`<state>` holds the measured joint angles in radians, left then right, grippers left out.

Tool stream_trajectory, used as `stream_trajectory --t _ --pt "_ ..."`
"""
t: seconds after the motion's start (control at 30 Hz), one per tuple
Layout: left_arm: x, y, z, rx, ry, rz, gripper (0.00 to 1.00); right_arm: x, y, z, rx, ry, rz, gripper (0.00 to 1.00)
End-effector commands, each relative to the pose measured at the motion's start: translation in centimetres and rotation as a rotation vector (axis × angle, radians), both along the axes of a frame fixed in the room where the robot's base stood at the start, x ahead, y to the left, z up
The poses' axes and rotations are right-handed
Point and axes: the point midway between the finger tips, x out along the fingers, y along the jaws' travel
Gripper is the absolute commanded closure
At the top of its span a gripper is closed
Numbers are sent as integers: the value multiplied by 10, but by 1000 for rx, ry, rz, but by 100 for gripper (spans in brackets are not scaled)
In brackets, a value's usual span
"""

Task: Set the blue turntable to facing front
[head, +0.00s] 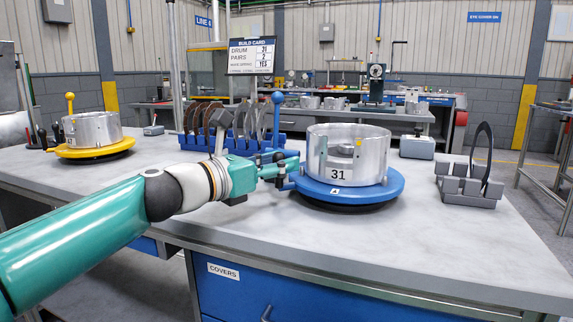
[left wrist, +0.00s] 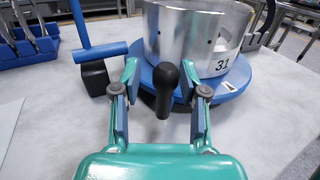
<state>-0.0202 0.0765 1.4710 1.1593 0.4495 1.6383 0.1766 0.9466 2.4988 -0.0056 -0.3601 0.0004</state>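The blue turntable (head: 385,190) sits on the grey table and bears a silver drum (head: 345,175) marked 31. A small white plate with a letter shows on its rim, toward the head camera. My left gripper (head: 285,171) is at the turntable's left edge. In the left wrist view, a black knob (left wrist: 165,90) at the turntable's edge stands between the fingers of my left gripper (left wrist: 160,105). The fingers are apart, with gaps on both sides of the knob. A blue lever (left wrist: 97,53) on a black block is left of the fingers. My right gripper is out of view.
A yellow turntable (head: 95,150) with another drum stands at the left. A blue rack (head: 240,143) of discs is behind my left arm. A grey stand (head: 468,187) with a dark ring is at the right. The table's front is clear.

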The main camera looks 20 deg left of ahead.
Motion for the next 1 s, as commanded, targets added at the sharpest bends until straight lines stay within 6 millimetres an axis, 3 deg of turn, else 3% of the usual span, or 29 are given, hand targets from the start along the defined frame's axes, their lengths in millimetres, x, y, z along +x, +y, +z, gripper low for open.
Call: stream_trajectory --t 0.47,1.0 --pt "-11 4 1 0 -1 -3 50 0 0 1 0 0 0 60" --pt "-95 48 -1 -1 0 0 50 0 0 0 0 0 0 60"
